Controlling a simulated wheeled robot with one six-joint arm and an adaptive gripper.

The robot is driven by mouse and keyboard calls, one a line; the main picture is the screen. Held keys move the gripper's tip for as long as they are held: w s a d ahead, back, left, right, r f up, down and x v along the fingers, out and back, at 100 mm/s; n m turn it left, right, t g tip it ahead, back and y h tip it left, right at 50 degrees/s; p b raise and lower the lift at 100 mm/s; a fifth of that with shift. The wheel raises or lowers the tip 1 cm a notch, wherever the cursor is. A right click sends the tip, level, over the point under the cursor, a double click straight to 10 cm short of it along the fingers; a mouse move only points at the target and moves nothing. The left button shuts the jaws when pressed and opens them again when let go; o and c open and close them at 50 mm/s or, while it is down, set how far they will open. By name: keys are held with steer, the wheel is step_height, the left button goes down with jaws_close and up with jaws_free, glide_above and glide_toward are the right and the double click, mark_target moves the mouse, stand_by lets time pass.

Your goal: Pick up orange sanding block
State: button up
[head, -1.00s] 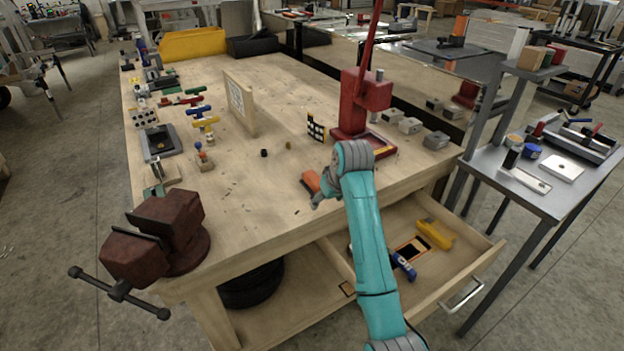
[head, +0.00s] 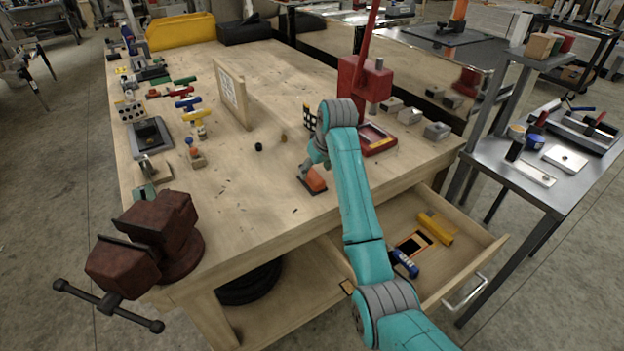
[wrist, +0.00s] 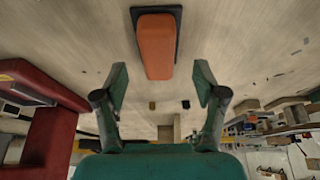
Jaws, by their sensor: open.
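The orange sanding block (head: 313,181) lies on the wooden workbench (head: 250,235) near its front edge, left of my teal arm. In the wrist view the orange sanding block (wrist: 156,46) shows a dark base and sits at the top centre, beyond the fingertips and roughly in line with the gap between them. My gripper (wrist: 161,80) is open with nothing between its fingers. In the head view my gripper (head: 305,168) is close above the block and partly hidden by my own arm. I cannot tell the exact height between them.
A red press (head: 362,95) stands behind my arm. A dark red vise (head: 155,240) is at the bench's front left corner. An open drawer (head: 455,265) below holds a yellow tool (head: 435,228) and a blue one (head: 404,263). The bench left of the block is mostly clear.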

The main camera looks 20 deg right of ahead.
mark_target(312, 174)
steer(key=x, duration=0.3)
steer(key=shift+w+f, duration=0.1)
steer(key=shift+w, duration=0.3)
steer(key=shift+w+a+f, duration=0.1)
steer(key=shift+w+f, duration=0.15)
steer(key=shift+f, duration=0.4)
steer(key=shift+f, duration=0.25)
steer(key=shift+c, duration=0.3)
steer(key=c, duration=0.9)
